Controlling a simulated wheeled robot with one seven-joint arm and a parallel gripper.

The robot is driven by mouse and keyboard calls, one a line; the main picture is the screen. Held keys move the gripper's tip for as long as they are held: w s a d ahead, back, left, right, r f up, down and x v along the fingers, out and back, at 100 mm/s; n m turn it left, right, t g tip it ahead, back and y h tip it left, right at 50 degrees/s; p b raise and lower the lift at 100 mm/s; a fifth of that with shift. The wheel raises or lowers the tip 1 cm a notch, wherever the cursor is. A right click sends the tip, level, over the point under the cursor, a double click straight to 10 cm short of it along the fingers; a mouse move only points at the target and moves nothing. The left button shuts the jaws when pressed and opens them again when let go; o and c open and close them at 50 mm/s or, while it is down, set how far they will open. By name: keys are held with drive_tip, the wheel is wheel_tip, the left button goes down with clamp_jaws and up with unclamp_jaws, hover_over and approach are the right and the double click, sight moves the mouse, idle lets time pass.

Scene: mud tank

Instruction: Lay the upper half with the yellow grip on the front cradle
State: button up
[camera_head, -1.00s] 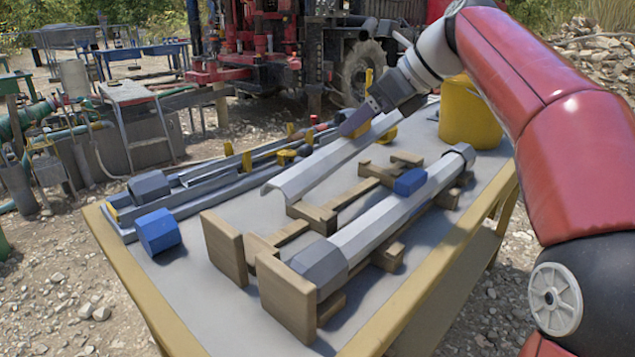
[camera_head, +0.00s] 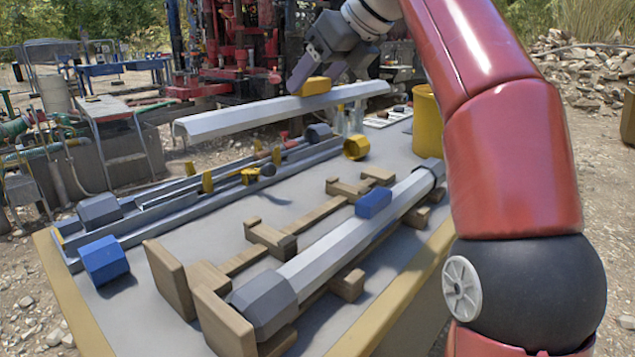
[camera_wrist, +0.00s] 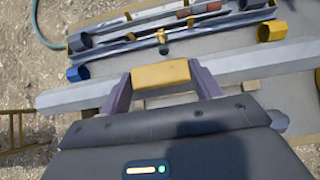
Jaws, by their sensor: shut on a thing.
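The grey upper half (camera_head: 240,118) is a long angled shell with a yellow grip (camera_head: 312,86) on top. My gripper (camera_head: 318,80) is shut on the yellow grip and holds the half in the air above the far part of the table. In the wrist view the yellow grip (camera_wrist: 161,74) sits between the two fingers, with the half (camera_wrist: 75,98) spanning the picture. Two wooden cradles stand on the table. One cradle (camera_head: 268,235) is empty. The nearer cradle (camera_head: 222,318) bears a closed grey tube (camera_head: 345,230) with a blue grip (camera_head: 373,203).
A grey tray (camera_head: 150,215) at the left holds a core assembly with yellow parts. A blue ring (camera_head: 103,260) and a yellow ring (camera_head: 356,147) lie on the table (camera_head: 170,325). A yellow bucket (camera_head: 425,125) stands at the back right.

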wheel_tip(320, 180, down, 18)
drive_tip(key=b, duration=0.6)
drive_tip(key=shift+r, duration=0.25)
drive_tip(key=shift+f, duration=0.45)
drive_tip(key=o, duration=1.4)
drive_tip(key=shift+f, duration=0.1)
drive_tip(key=shift+o, duration=0.2)
drive_tip(key=shift+r, duration=0.2)
drive_tip(key=p+v, duration=0.2)
drive_tip(key=v, duration=1)
drive_tip(key=shift+r, duration=0.35)
